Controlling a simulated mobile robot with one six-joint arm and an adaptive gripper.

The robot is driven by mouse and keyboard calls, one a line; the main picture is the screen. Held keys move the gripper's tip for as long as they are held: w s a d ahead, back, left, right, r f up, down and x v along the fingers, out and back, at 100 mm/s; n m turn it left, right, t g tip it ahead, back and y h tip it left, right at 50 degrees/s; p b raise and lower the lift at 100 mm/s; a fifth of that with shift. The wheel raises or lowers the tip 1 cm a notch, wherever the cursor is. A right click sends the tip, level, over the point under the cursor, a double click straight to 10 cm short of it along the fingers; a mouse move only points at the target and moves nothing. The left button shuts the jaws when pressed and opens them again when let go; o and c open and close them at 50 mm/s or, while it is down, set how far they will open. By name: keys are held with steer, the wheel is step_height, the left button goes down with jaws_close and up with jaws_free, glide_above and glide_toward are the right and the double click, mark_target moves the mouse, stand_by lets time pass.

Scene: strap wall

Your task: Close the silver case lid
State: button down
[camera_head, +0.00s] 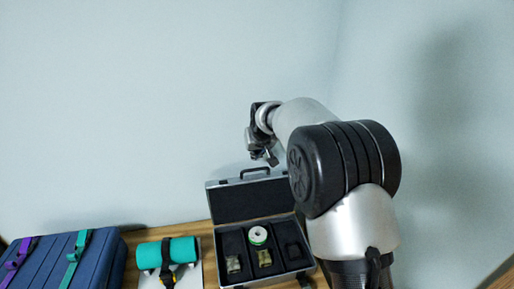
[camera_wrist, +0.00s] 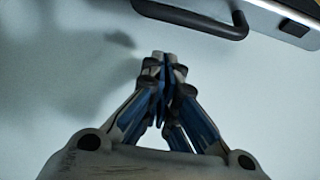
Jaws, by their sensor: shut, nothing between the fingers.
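The silver case (camera_head: 219,240) stands on the wooden table with its lid (camera_head: 249,198) raised open against the wall side. A black handle (camera_head: 254,173) sits on the lid's top edge; it also shows in the wrist view (camera_wrist: 205,25) at the top. Inside the case are dark compartments with a white and green roll (camera_head: 258,235) and small brownish items. My gripper (camera_head: 264,160) is above and just behind the lid's top edge, near the handle. In the wrist view my gripper (camera_wrist: 163,58) has its fingertips together, with nothing between them and apart from the handle.
A blue case (camera_head: 60,262) with purple and teal straps lies at the far left. A teal roll (camera_head: 167,252) with a black strap rests on a white board beside the silver case. The pale wall stands close behind. My arm hides part of the right side.

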steer(key=s, duration=0.1)
steer(key=s+d, duration=0.1)
steer(key=s, duration=0.1)
steer(key=shift+s+f+b, duration=0.1)
steer(key=shift+f+b, duration=0.05)
steer(key=shift+b, duration=0.15)
steer(key=shift+f, duration=0.1)
steer(key=shift+s, duration=0.1)
steer(key=shift+f+b, duration=0.1)
steer(key=shift+b, duration=0.25)
